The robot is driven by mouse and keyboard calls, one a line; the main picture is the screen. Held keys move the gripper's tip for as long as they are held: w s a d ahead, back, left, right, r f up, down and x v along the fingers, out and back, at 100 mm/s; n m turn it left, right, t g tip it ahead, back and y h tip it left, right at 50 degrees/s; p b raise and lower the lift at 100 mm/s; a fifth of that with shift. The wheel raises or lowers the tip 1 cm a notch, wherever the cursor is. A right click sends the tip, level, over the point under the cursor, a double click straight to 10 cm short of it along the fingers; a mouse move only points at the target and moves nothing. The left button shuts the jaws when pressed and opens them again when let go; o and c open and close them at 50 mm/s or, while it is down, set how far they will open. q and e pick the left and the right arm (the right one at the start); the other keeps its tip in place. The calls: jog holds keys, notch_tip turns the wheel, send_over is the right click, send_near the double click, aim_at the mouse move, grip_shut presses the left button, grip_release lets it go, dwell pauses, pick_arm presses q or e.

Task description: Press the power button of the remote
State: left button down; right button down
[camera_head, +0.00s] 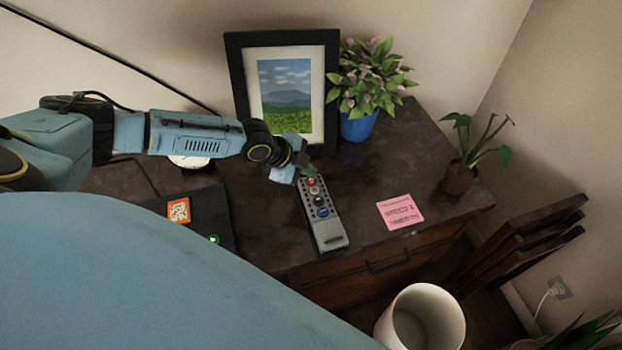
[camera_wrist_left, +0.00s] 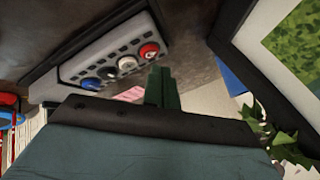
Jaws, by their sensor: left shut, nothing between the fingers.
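The grey remote (camera_head: 321,215) lies on the dark wooden cabinet top, with a dark button area and several coloured round buttons. A red button (camera_head: 312,181) sits at its far end and also shows in the left wrist view (camera_wrist_left: 149,51). My left gripper (camera_head: 308,171) is shut and empty, its fingertips at the far end of the remote, close to the red button. In the left wrist view the closed green fingers (camera_wrist_left: 162,88) appear just beside the red button; I cannot tell whether they touch it. My right gripper is not in view.
A framed picture (camera_head: 284,90) and a plant in a blue pot (camera_head: 358,124) stand behind the remote. A pink note (camera_head: 400,212) lies to its right, a dark box (camera_head: 190,222) to its left. A small potted plant (camera_head: 459,179) stands at right; a white bin (camera_head: 421,318) is in front.

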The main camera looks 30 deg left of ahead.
aim_at(308, 180)
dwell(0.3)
pick_arm(q)
jog(key=shift+f, duration=0.45)
jog(key=shift+f+b, duration=0.45)
jog(key=shift+b, duration=0.15)
dwell(0.4)
dwell(0.3)
jog(key=shift+r+p, duration=0.85)
jog(key=shift+r, duration=0.05)
jog(key=shift+r, duration=0.15)
notch_tip(308, 180, up, 5)
jog(key=p, duration=0.4)
jog(key=shift+p, duration=0.3)
